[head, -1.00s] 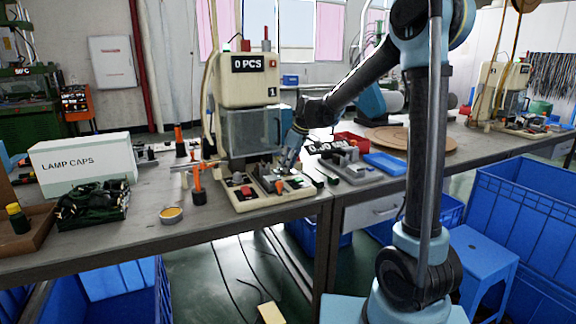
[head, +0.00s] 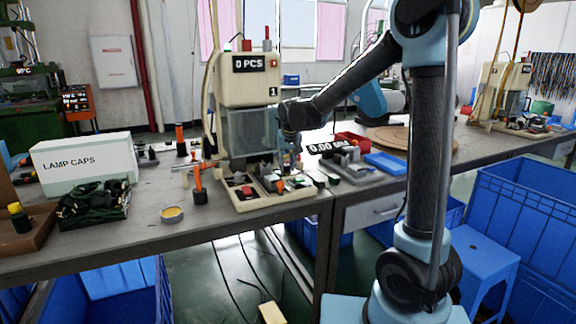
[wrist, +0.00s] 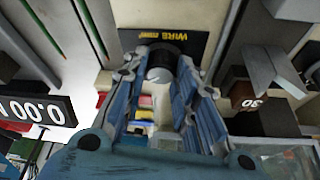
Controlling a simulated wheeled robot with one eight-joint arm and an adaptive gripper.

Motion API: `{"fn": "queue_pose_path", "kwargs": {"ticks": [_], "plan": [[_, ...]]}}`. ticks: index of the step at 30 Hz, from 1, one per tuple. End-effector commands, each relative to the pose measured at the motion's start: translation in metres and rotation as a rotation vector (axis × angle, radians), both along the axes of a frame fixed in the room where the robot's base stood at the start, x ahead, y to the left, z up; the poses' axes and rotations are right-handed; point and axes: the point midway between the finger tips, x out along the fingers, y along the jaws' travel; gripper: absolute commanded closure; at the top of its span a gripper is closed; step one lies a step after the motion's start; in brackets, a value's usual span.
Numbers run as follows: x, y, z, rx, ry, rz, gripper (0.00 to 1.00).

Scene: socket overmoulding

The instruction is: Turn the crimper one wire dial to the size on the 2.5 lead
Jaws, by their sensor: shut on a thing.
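Crimper one (head: 249,92) is the cream press marked "0 PCS" and "1" on the bench. Its wire dial (wrist: 160,61) is a dark round knob below a black plate marked "WIRE" (wrist: 172,42) in the wrist view. My gripper (wrist: 160,78) has its blue fingers on both sides of the dial and is shut on it. In the head view my gripper (head: 286,138) is at the press's right side, and the dial is hidden there. The dial's setting cannot be read. I cannot pick out the 2.5 lead or its size.
A gauge display reading 0.00 (head: 333,147) stands close right of my gripper, also in the wrist view (wrist: 35,110). A block marked "30" (wrist: 243,97) is near the fingers. A blue tray (head: 385,163), a LAMP CAPS box (head: 82,163) and an orange-topped tool (head: 199,187) are on the bench.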

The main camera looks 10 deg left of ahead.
Motion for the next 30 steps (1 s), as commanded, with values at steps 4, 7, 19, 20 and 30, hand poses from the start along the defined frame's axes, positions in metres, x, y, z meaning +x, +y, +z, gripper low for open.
{"fn": "queue_pose_path", "kwargs": {"ticks": [4,7,19,20,30], "plan": [[0.0022,-0.0003,0.0008,-0.002,-0.004,-0.070,0.97],[0.0020,-0.0002,0.0007,-0.002,-0.004,-0.102,0.97],[0.0017,-0.0003,0.0004,-0.001,-0.003,-0.141,0.97],[0.0017,-0.0003,0.0004,-0.001,-0.003,-0.141,0.97],[0.0009,-0.0003,0.0001,-0.002,-0.001,-0.139,0.53]]}}
